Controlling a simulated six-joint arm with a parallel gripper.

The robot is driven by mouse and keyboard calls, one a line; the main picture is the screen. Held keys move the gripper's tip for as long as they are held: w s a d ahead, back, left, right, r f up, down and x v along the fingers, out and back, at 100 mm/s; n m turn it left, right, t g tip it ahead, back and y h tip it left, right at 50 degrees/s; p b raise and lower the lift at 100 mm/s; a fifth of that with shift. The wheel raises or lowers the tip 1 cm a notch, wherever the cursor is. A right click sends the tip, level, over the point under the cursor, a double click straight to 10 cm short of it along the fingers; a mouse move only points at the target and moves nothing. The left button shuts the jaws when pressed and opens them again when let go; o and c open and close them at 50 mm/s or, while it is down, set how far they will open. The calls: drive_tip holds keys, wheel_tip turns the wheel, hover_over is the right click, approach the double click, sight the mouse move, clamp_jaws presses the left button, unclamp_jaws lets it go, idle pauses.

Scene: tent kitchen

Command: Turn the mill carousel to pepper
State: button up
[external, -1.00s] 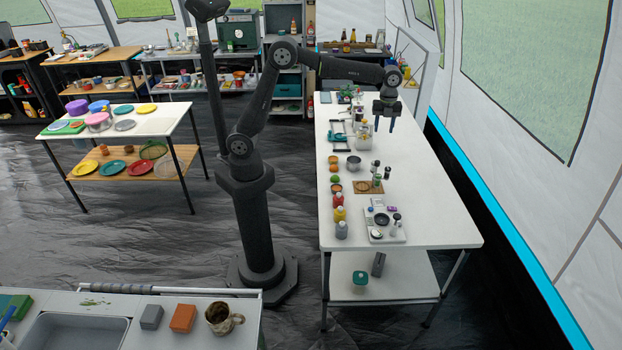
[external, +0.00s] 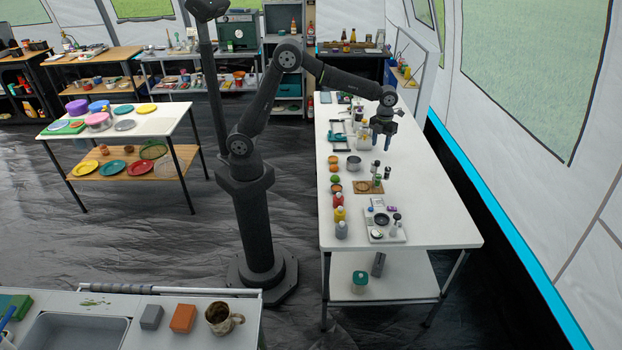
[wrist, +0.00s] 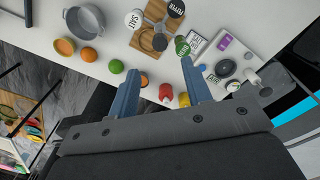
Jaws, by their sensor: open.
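The mill carousel shows in the wrist view as a wooden board (wrist: 155,12) with a round wooden piece, ringed by labelled tops. One white top (wrist: 133,19) reads SALT. A dark top (wrist: 176,8) at the upper right has lettering I cannot read surely. A green top (wrist: 182,46) sits lower right. In the external view the board (external: 362,187) lies mid-table with small mills (external: 377,180) at its right. My gripper (external: 381,142) is open and empty above the table, behind the carousel; in the wrist view its fingertips (wrist: 160,66) are apart, below the board in the picture.
Red, yellow and grey bottles (external: 340,214) line the table's left edge. The table's right side (external: 430,200) is clear.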

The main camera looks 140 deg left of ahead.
sight(378, 161)
wheel_tip(378, 161, down, 9)
drive_tip(key=shift+f, duration=0.1)
idle(0.3)
clamp_jaws()
